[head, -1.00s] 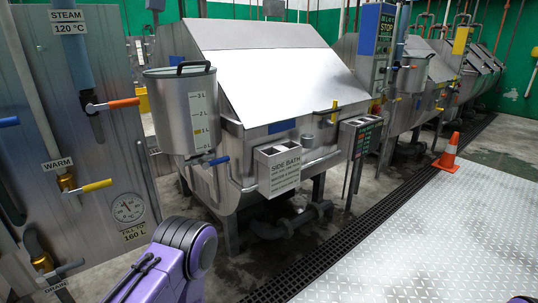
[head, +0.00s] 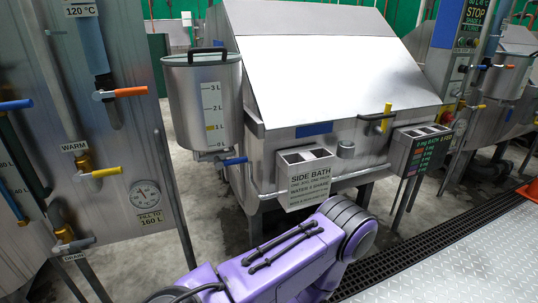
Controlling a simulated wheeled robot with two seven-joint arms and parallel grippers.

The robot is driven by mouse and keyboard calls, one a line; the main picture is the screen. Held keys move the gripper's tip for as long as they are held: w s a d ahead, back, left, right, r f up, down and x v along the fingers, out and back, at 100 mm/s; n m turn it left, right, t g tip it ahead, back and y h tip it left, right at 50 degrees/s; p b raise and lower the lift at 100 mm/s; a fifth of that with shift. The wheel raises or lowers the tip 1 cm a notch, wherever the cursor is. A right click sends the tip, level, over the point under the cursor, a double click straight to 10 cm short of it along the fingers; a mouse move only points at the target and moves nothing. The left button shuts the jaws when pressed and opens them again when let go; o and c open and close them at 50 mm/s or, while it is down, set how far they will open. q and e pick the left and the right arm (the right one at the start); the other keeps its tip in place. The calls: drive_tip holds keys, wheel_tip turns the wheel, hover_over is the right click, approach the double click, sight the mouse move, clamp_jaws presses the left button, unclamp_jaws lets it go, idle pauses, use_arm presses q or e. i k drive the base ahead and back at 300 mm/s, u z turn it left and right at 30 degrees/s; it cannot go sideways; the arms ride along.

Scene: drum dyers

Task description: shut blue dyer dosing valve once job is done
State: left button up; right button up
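The dyer in front of me is a steel machine with a sloped lid (head: 325,75) and a blue plate (head: 314,129) on its front. A round steel dosing tank (head: 190,105) with a black handle and a 0 to 3 L scale hangs at its left side. A yellow mark sits at 1 L; the liquid level cannot be seen. Under the tank is the dosing valve with a blue lever (head: 235,161), lying roughly sideways and pointing right. My purple arm crosses the bottom middle, below the valve. Neither of my grippers is in view.
A side bath box (head: 305,175) and a second box (head: 420,140) stick out from the dyer's front. A pipe panel at left carries orange (head: 130,91), yellow (head: 105,172) and blue (head: 15,105) levers. A floor grate (head: 440,230) and metal plate floor lie at right.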

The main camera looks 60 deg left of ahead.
sight(233, 162)
drive_tip(key=u, duration=0.3)
drive_tip(key=i, duration=0.7)
drive_tip(key=u, duration=0.65)
